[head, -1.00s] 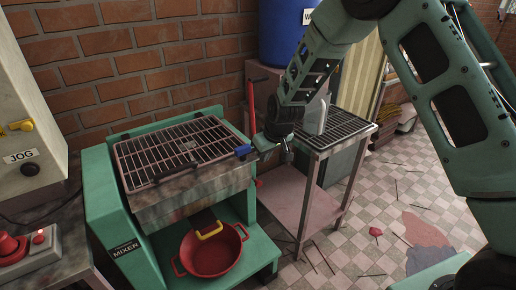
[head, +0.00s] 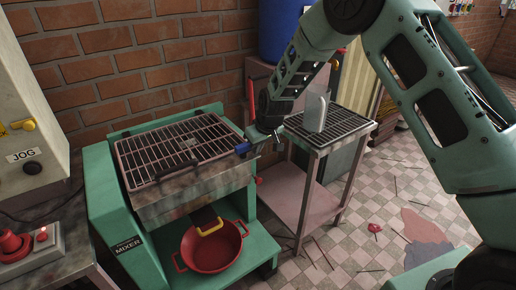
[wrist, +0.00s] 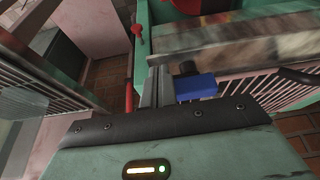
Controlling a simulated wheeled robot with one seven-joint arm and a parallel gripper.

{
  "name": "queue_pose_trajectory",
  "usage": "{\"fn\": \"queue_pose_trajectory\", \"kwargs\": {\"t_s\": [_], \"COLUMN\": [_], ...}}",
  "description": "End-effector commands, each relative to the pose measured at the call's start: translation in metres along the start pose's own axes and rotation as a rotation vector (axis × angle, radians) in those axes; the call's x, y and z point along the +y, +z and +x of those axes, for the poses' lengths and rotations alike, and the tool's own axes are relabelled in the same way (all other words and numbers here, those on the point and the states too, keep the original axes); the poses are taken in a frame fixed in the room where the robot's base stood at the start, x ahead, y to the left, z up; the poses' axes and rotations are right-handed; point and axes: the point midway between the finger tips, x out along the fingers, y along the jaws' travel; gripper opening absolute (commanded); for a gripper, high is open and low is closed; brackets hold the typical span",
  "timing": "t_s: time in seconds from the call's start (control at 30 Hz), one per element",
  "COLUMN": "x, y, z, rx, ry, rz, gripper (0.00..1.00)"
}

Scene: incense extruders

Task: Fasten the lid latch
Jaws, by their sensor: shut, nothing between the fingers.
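The mixer (head: 115,215) is a green machine with a metal tub (head: 190,192). Its barred lid (head: 150,158) lies down over the tub. The blue lid latch (head: 243,149) sticks out at the tub's right front corner; it also shows in the wrist view (wrist: 195,87). My gripper (head: 256,143) is at the right end of the tub, close beside the latch. In the wrist view my gripper (wrist: 157,88) is shut and empty, with its fingers just left of the blue latch. I cannot tell whether they touch it.
A red pot (head: 212,246) stands under the tub. A metal side table (head: 345,142) with a grey jug (head: 315,110) stands to the right, close to my arm. A red upright rod (head: 251,100) rises behind the gripper. A control box (head: 28,145) is at the left.

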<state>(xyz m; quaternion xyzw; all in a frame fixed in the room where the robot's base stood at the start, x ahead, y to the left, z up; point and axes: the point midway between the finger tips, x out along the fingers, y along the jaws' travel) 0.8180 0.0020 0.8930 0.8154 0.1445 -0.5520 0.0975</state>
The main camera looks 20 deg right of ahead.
Motion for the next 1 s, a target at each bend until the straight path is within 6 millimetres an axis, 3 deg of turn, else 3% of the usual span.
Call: {"fn": "queue_pose_trajectory", "kwargs": {"t_s": [0.67, 1.0], "x": [0.006, 0.012], "y": [-0.005, -0.016], "z": [0.003, 0.008], "rx": [0.000, 0.002], "ry": [-0.052, -0.151], "rz": [-0.128, -0.371], "gripper": [0.00, 0.00]}}
